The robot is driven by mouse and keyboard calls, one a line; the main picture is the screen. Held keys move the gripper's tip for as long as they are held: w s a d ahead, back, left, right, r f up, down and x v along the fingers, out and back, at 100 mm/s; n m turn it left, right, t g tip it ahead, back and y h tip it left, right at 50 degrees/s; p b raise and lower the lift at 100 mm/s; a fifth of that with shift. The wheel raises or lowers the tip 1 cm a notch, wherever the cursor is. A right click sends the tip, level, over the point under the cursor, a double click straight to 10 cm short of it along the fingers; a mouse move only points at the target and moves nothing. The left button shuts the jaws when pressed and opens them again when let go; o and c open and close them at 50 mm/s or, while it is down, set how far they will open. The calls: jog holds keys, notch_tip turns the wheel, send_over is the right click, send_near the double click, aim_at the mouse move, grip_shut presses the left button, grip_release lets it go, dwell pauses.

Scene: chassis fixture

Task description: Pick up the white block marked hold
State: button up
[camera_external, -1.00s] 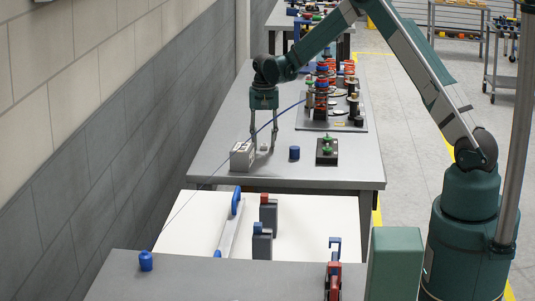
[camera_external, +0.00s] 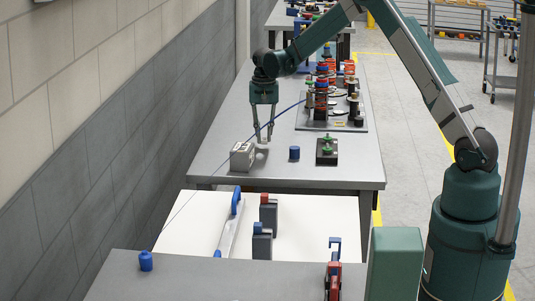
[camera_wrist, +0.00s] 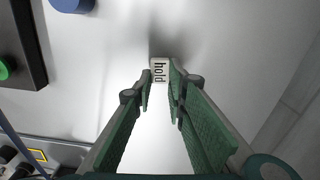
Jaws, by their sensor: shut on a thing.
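The white block marked hold (camera_wrist: 159,70) shows in the wrist view between the tips of my gripper (camera_wrist: 160,86), with its lettering facing the camera. In the external view my gripper (camera_external: 263,140) points straight down over the grey table (camera_external: 225,130), its fingers drawn together on the small white block (camera_external: 262,152). The fingers hide part of the block's sides. I cannot tell whether its underside touches the table.
A larger pale box with dark markings (camera_external: 242,156) stands close left of the block. A thin blue cable (camera_external: 285,113) passes by my gripper. A plate of parts (camera_external: 345,124) lies behind.

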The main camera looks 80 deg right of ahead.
notch_tip(320, 180, up, 8)
jog(key=shift+f, duration=0.1)
dwell(0.8)
